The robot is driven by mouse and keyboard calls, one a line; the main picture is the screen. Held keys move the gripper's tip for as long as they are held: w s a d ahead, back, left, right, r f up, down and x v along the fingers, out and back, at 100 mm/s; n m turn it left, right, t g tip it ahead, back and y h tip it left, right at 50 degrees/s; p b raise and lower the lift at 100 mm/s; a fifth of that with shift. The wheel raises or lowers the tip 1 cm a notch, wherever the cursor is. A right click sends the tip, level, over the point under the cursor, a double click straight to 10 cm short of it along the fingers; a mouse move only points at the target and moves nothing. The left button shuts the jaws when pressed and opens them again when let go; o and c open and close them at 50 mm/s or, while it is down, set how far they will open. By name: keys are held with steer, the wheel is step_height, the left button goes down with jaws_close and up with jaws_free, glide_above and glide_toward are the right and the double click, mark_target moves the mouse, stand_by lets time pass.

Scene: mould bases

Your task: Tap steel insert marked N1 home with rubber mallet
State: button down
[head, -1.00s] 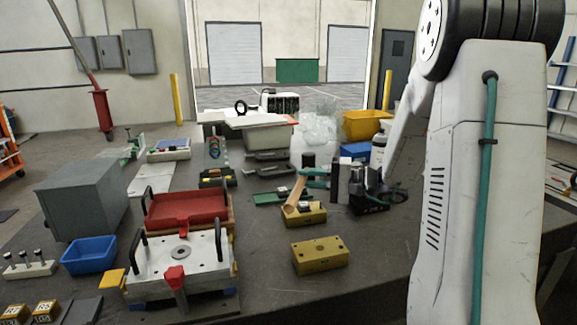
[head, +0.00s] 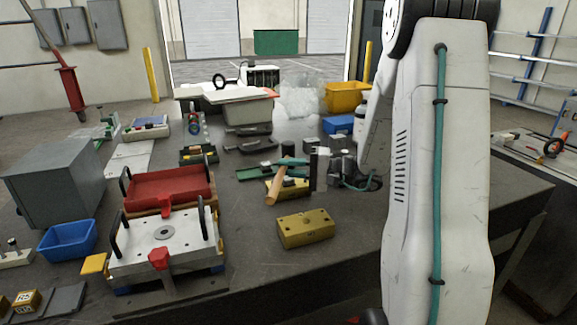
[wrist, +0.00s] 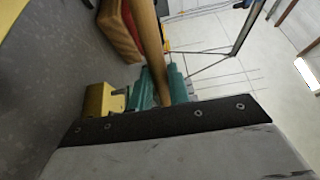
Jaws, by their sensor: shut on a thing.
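My gripper (head: 290,163) has teal fingers shut on the wooden handle of the mallet (head: 278,188). In the wrist view the handle (wrist: 149,45) passes between the teal fingers (wrist: 156,88). The mallet's dark head (head: 287,150) is above the fingers, and its handle slants down to the left. Behind the handle is a brass block (head: 298,191) with a small grey piece on top, likely the steel insert. The handle and fingers partly cover it; no N1 mark is legible. I cannot tell whether the mallet touches it. A second brass block (head: 306,231) with holes sits nearer.
A steel mould plate with black handles (head: 185,244) and a red tray (head: 168,190) stand left. Blue bin (head: 68,240) and grey cabinet (head: 55,180) are farther left. Dark grey blocks (head: 342,163) stand right of the gripper. The bench around the nearer brass block is clear.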

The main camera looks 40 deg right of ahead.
steer(key=shift+s+f, duration=0.1)
steer(key=shift+f, duration=2.35)
steer(key=shift+r, duration=2.3)
steer(key=c, duration=1.8)
jaws_free()
steer(key=shift+c, duration=0.2)
jaws_close()
